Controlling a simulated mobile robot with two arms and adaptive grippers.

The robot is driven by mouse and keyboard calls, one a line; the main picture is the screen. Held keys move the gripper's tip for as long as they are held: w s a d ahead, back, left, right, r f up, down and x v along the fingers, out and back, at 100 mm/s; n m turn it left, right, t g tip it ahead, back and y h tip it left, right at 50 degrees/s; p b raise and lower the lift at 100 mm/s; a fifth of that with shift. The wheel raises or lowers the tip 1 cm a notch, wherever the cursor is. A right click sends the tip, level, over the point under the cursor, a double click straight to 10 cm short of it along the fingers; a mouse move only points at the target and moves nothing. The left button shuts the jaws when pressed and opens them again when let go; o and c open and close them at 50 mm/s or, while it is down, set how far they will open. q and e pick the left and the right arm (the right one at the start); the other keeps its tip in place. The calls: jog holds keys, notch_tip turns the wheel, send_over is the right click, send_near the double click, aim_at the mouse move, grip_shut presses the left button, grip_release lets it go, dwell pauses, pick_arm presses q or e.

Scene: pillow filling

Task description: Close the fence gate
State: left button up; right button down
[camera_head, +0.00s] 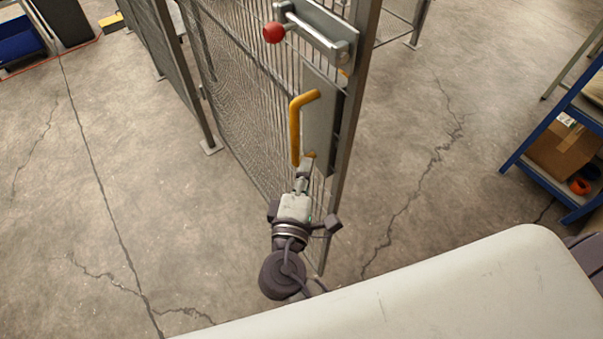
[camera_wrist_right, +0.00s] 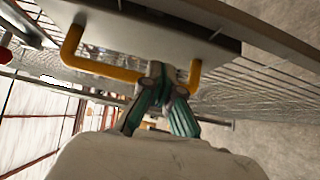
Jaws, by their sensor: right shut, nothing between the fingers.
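The fence gate (camera_head: 240,95) is a wire mesh panel in a grey metal frame, standing at an angle with floor visible on both sides of its free edge. A yellow handle (camera_head: 295,128) sits on a grey plate (camera_head: 322,120) near that edge. Above it is a latch bar with a red knob (camera_head: 274,32). My right gripper (camera_head: 304,178) is at the lower end of the handle. In the right wrist view the gripper (camera_wrist_right: 168,82) has its fingers together beside the yellow handle (camera_wrist_right: 105,68), with nothing held between them. Whether it touches the handle is unclear. My left gripper is not in view.
More fence panels (camera_head: 170,60) run on behind the gate at the upper left, with posts footed on the floor. A blue shelf (camera_head: 545,175) with a cardboard box (camera_head: 565,145) stands at the right. Blue bins (camera_head: 20,42) are far left. The cracked concrete floor (camera_head: 100,170) left of the gate is clear.

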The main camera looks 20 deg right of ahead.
aim_at(313, 136)
jog(key=p+x, duration=0.1)
jog(key=x, duration=0.3)
jog(key=shift+w+r, duration=0.1)
jog(key=shift+w+d+p, duration=0.3)
jog(key=shift+w, duration=0.2)
